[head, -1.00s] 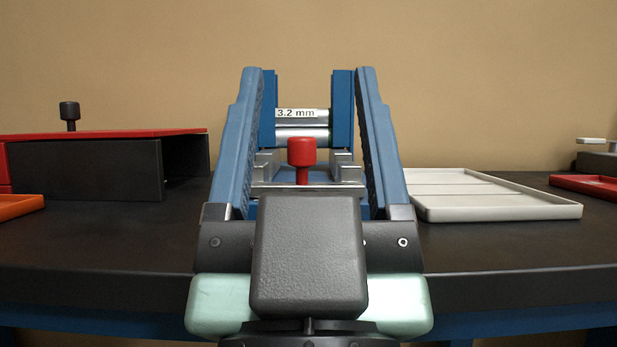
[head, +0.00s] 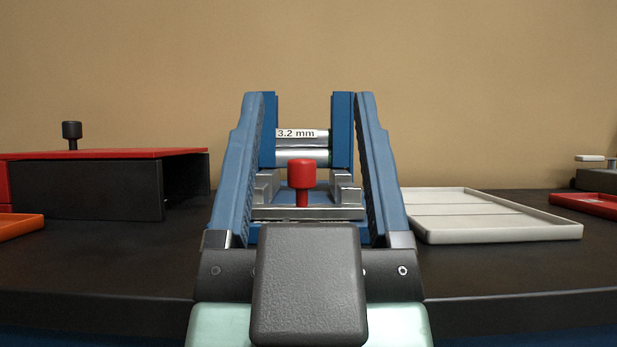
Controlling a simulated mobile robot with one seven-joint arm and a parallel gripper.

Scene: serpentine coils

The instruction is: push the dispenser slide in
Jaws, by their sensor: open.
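The dispenser (head: 343,130) stands ahead on the table, with blue uprights and silver rods (head: 315,157) between them, labelled "3.2 mm". Its slide (head: 308,212) is a grey metal plate at the front, between grey metal side blocks. A red knob (head: 302,175) stands upright on the slide. Blue surface shows between the slide and the rods. My gripper (head: 308,97) is open and empty, its two long blue fingers appearing on either side of the dispenser and knob. Whether the fingers touch the dispenser cannot be told. My dark wrist block hides the area below the slide.
A black box with a red top (head: 110,154) and a black knob stands at left, beside an orange tray (head: 18,228). A pale divided tray (head: 500,236) lies at right, with a red tray (head: 588,206) farther right. The dark table (head: 150,255) is bare between the box and my gripper.

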